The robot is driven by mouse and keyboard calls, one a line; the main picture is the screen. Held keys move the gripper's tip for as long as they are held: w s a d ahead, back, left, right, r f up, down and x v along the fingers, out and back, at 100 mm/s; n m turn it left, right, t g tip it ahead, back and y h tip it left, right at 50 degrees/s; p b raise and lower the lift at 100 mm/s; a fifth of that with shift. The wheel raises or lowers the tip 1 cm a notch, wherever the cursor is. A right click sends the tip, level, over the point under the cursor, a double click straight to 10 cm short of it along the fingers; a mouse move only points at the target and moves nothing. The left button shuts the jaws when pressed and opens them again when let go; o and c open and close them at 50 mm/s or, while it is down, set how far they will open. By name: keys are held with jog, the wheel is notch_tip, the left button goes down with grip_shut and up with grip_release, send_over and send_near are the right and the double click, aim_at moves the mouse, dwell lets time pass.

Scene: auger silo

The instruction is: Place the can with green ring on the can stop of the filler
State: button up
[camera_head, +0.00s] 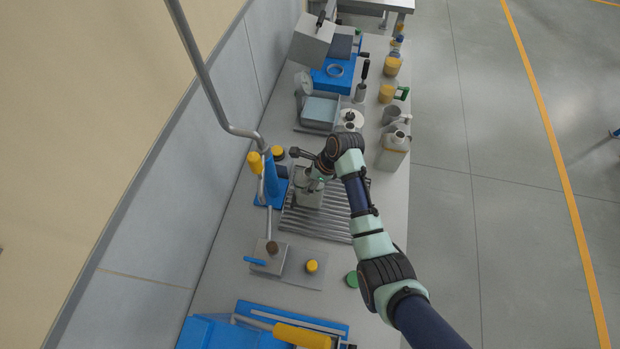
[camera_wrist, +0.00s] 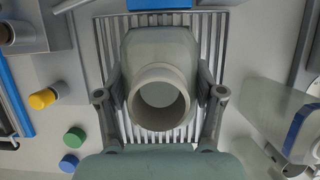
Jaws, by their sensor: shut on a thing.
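My gripper (camera_wrist: 161,96) is shut on a grey can (camera_wrist: 160,48), with one finger on each side. In the wrist view the can's wide round neck faces the camera and its shoulders slope away. I cannot make out a green ring on it. In the head view the can (camera_head: 309,197) is over the slatted metal grate (camera_head: 318,226), partly hidden by my gripper (camera_head: 316,180). I cannot tell whether it touches the slats. The filler (camera_head: 271,180), a blue column with a yellow handle, stands just left of the can. I cannot clearly pick out the can stop.
A scale (camera_head: 319,110) stands farther back. A yellow cap (camera_head: 312,266) and a green cap (camera_head: 352,279) lie in front. A blue machine (camera_head: 215,333) fills the near end.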

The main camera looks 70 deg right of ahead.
jog(key=o, duration=1.5)
jog(key=shift+o, duration=0.2)
jog(key=shift+r, duration=0.1)
jog(key=p+v, duration=0.2)
jog(key=v, duration=1)
